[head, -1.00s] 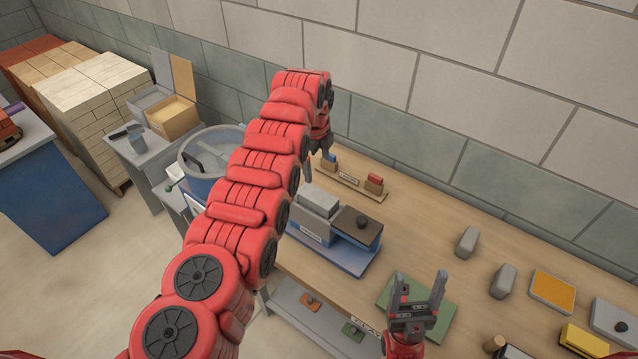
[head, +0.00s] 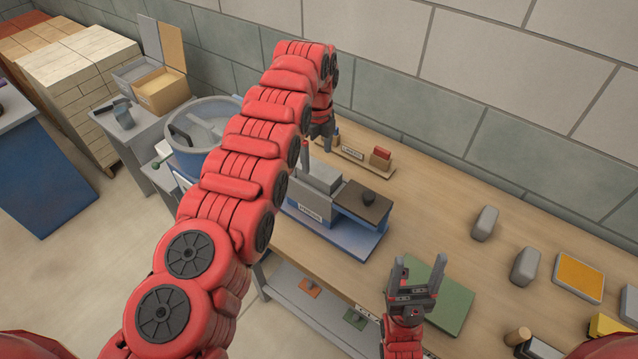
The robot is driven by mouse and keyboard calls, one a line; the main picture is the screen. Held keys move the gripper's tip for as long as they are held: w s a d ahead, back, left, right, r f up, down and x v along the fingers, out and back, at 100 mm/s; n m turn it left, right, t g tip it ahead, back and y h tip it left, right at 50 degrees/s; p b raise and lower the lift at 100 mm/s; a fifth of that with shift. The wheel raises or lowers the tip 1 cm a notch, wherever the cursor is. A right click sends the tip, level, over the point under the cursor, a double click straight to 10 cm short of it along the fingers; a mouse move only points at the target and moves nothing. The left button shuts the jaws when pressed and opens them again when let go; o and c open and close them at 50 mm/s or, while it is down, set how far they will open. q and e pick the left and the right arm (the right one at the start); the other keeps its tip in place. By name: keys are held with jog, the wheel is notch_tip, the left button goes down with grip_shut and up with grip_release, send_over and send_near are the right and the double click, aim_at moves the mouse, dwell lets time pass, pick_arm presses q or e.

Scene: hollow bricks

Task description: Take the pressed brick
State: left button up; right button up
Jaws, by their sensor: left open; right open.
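The press (head: 335,230) stands on the bench with a blue base, a grey mould box and a dark lid plate (head: 364,199) with a black knob swung to its right side. A grey block (head: 322,180), which looks like the pressed brick, sticks up out of the mould box. My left gripper (head: 315,152) points down, open, at the block's far left end. One finger overlaps the block in the picture; I cannot tell whether it touches. My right gripper (head: 417,276) is open and empty, fingers up, in front of the green mat (head: 452,305).
Two grey rounded bricks (head: 485,223) (head: 525,266) and an orange-topped tray (head: 578,276) lie to the right. A small rack with a red block (head: 381,158) stands behind the press. My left arm hides part of the blue drum (head: 188,165). The bench between press and grey bricks is clear.

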aim_at(319, 164)
pick_arm(q)
jog(key=shift+s+f, duration=0.15)
jog(key=shift+f, duration=0.15)
jog(key=shift+d+f+p, duration=0.15)
jog(key=shift+f+p, duration=0.35)
jog(key=shift+p, duration=0.25)
notch_tip(319, 164, down, 2)
jog(key=shift+s+d+p, duration=0.1)
jog(key=shift+d+p, duration=0.05)
jog(key=shift+p, duration=0.8)
jog(key=shift+f+b, duration=0.55)
jog(key=shift+f, duration=0.7)
jog(key=shift+r, duration=0.15)
jog(key=c, duration=0.6)
grip_shut()
